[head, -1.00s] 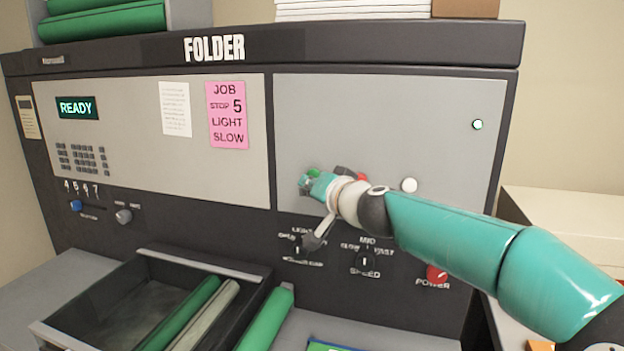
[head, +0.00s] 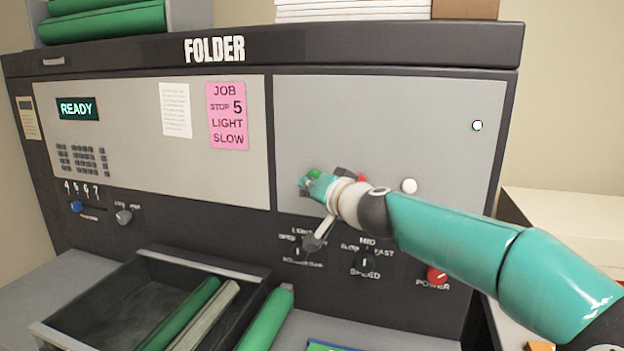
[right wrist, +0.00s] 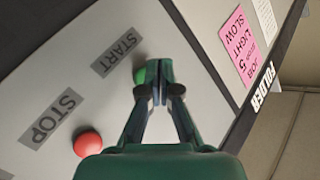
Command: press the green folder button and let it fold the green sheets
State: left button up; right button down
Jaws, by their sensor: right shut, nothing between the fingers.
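The folder machine (head: 390,120) fills the head view, and its display (head: 77,108) reads READY. The green button (head: 313,174) is on the right-hand grey panel, partly hidden by my right gripper (head: 306,184). In the right wrist view the green button (right wrist: 140,76) sits beside the START label, just at the fingertips of my right gripper (right wrist: 153,66). The fingers are shut and empty. I cannot tell whether they touch the button. Green rolled sheets (head: 180,314) lie in the dark tray (head: 95,300). My left gripper is not in view.
The red stop button (right wrist: 87,144) is near the green one, by the STOP label. A white button (head: 409,185), speed knob (head: 365,262) and red power knob (head: 437,274) are close to my right arm. A pink job note (head: 227,115) hangs left of the panel.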

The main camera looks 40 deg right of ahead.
jog(key=shift+d, duration=0.1)
jog(key=shift+w+d, duration=0.25)
jog(key=shift+d, duration=0.05)
